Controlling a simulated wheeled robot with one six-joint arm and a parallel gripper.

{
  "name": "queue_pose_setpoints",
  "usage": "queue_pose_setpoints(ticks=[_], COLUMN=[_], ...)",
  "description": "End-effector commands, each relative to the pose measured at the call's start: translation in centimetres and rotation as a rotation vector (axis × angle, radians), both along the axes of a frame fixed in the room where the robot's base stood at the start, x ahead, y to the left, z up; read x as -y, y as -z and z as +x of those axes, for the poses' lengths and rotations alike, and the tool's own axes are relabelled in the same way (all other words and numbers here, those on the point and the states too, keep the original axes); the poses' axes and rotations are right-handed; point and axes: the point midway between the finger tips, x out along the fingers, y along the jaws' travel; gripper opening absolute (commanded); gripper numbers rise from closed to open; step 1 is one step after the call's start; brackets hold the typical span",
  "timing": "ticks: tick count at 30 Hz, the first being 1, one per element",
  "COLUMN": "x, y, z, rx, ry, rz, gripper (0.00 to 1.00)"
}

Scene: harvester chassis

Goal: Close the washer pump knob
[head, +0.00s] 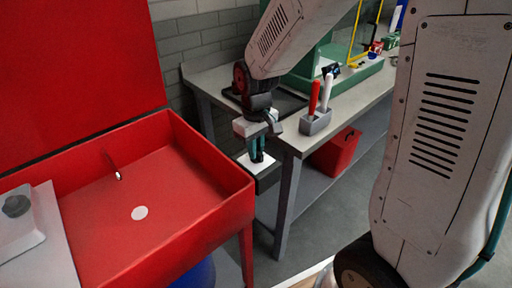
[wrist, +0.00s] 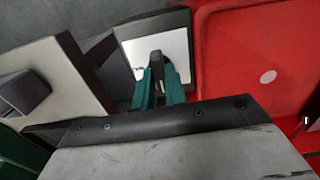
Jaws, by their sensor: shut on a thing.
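The red washer (head: 205,148) has its lid raised and an empty basin. My gripper (head: 257,158) points down just right of the washer, over a dark box with a pale square face (head: 246,160). In the wrist view my teal fingers (wrist: 157,82) are shut on a small dark grey knob-like piece (wrist: 155,56), seen against the pale face (wrist: 137,50). The fingers hide most of this piece, so I cannot tell how it is turned. Another dark round knob (head: 16,205) sits on a white block at the washer's left; my gripper is far from it.
A grey workbench (head: 225,92) stands right of my gripper, with its corner close by. A grey holder (head: 315,123) with a red and a white handle stands at its edge. A red bin (head: 335,152) is on the lower shelf. The washer's rim is close on the left.

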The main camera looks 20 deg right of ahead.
Motion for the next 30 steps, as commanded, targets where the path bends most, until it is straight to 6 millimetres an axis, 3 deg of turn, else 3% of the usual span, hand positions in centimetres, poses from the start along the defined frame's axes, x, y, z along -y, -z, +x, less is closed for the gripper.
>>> queue_pose_setpoints(ticks=[4,5,7,17,30], x=[0.0,0.0,0.0,0.0,0.1], y=[0.0,0.0,0.0,-0.4,-6.9], z=[0.0,0.0,0.0,0.0,0.1], rx=[0.0,0.0,0.0,0.002,0.003], ry=[-0.001,-0.001,0.0,0.001,0.001], rz=[-0.001,-0.001,-0.001,0.0,-0.001], gripper=[0.0,0.18,0.35,0.35,0.35])
